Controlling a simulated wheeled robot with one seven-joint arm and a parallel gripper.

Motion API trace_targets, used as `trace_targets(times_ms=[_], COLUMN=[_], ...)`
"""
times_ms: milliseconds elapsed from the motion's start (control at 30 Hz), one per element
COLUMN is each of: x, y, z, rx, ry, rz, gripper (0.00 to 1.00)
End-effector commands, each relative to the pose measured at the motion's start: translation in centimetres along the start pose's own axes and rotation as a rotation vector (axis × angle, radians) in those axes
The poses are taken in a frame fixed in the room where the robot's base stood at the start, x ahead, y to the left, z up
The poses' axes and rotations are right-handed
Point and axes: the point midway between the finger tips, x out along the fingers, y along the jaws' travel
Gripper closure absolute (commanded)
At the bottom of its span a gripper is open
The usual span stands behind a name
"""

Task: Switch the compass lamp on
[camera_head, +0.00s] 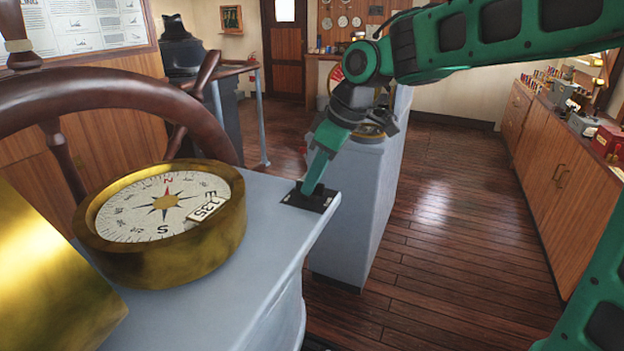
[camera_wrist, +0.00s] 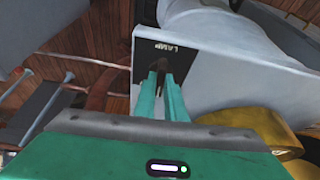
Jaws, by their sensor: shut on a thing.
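The brass compass (camera_head: 165,215) with a white dial sits on the grey-blue pedestal (camera_head: 240,270) at the left of the head view. A small black lamp switch plate (camera_head: 294,200) lies at the pedestal's right corner. In the wrist view the plate (camera_wrist: 172,48) carries the word LAMP. My gripper (camera_head: 310,190) points down at the plate, its fingertips on it. The wrist view shows the two green fingers (camera_wrist: 160,75) close together over the switch lever, which is mostly hidden between the tips. The brass rim (camera_wrist: 250,128) shows at the right there.
A wooden ship's wheel (camera_head: 120,98) stands behind the compass. A gold block-like housing (camera_head: 50,275) fills the lower left. A second grey pedestal (camera_head: 360,200) stands just behind my gripper. The wooden floor (camera_head: 450,200) to the right is clear.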

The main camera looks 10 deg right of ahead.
Motion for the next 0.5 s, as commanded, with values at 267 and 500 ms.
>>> trace_targets(times_ms=[267, 500], x=[-0.20, -0.19], y=[0.01, -0.05], z=[-0.23, -0.29], rx=[0.235, 0.400], ry=[0.008, 0.008], rz=[0.104, 0.172], gripper=[1.00, 1.00])
